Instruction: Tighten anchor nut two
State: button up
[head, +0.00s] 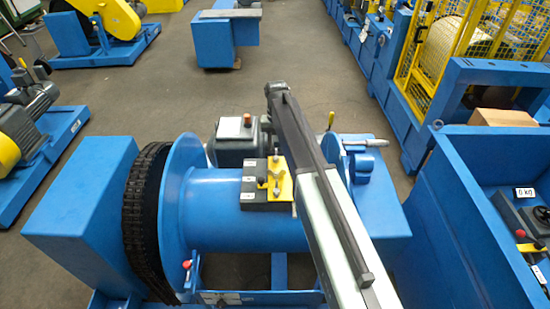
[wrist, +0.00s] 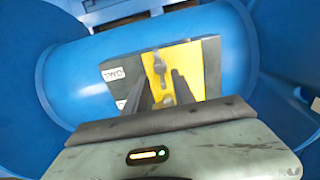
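A yellow plate (head: 285,188) lies on top of the blue drum (head: 215,215), beside a dark block with small white labels (head: 262,193). Grey metal hardware (wrist: 159,66) stands on the yellow plate; I cannot tell which part of it is anchor nut two. In the wrist view my gripper (wrist: 163,76) points at the plate, with its two dark fingers apart. The hardware shows between and beyond the fingertips, and I see no grip on it. A second grey piece (wrist: 168,100) shows lower between the fingers. In the head view my arm hides the fingers.
A dark chain (head: 147,220) wraps the drum's left flange, next to a blue housing (head: 80,205). A grey box with an orange-brown top part (head: 237,135) stands behind the drum. A lever (head: 365,142) is at right. Open floor (head: 190,95) lies beyond.

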aim_at(276, 154)
notch_tip(276, 154, down, 6)
jog(key=b, duration=0.4)
jog(key=shift+b, duration=0.35)
jog(key=shift+r, duration=0.1)
grip_shut()
jog(key=shift+a, duration=0.25)
jog(key=shift+d, duration=0.15)
